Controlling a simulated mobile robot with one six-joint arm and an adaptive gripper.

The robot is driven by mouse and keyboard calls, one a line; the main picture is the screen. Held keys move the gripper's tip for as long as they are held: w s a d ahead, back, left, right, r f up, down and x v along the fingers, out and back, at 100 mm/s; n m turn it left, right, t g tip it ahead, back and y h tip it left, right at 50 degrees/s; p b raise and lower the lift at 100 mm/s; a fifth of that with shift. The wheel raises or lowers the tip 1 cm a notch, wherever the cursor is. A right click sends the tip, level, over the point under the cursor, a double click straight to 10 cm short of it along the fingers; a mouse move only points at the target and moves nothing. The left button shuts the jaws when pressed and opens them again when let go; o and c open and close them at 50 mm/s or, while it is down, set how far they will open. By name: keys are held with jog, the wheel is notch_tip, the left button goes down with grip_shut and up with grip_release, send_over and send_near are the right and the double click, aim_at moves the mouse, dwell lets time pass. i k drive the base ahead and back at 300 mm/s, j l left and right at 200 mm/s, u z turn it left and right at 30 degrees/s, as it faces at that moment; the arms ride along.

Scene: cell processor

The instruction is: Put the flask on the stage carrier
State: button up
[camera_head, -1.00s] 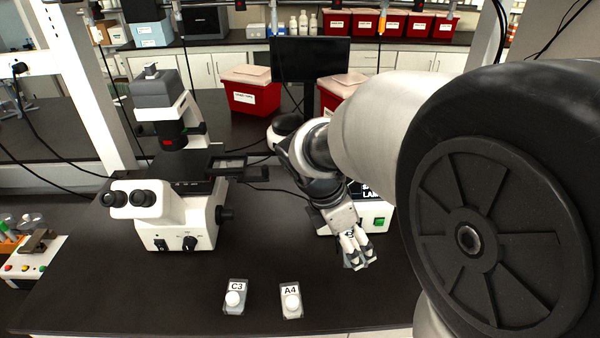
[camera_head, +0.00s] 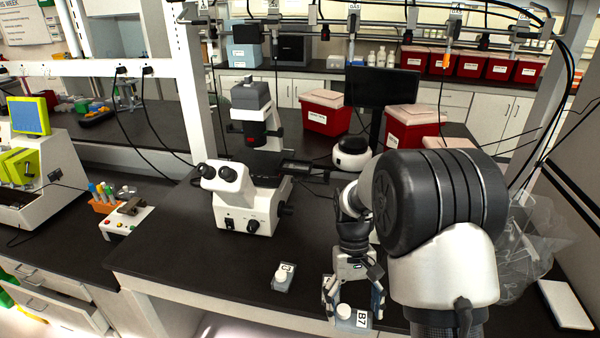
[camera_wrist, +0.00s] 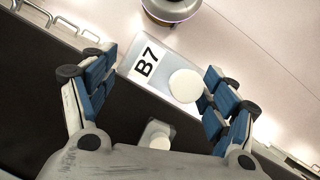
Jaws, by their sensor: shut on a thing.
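A flask labelled B7 (camera_head: 361,319) with a white cap is between the fingers of my gripper (camera_head: 352,303), at the table's front edge. In the wrist view the flask (camera_wrist: 165,57) lies between the two blue-padded fingers of my gripper (camera_wrist: 160,70), which are shut on it. The right finger is close against the white cap. The stage carrier belongs to the white microscope (camera_head: 243,205); its dark stage (camera_head: 264,167) is at the back left, apart from my gripper. Details of the carrier are too dark and small to tell.
A flask labelled C3 (camera_head: 283,277) stands on the black table (camera_head: 180,240), left of my gripper. Another capped flask (camera_wrist: 157,134) shows low in the wrist view. A monitor (camera_head: 381,88) and red bins (camera_head: 326,111) are behind. The table left of C3 is clear.

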aim_at(295, 166)
jog(key=i+j+z, duration=0.1)
jog(key=z, duration=0.3)
jog(key=j+z, duration=0.4)
jog(key=i+j+z, duration=0.15)
jog(key=z, duration=0.2)
jog(key=j+z, duration=0.2)
jog(key=z, duration=0.2)
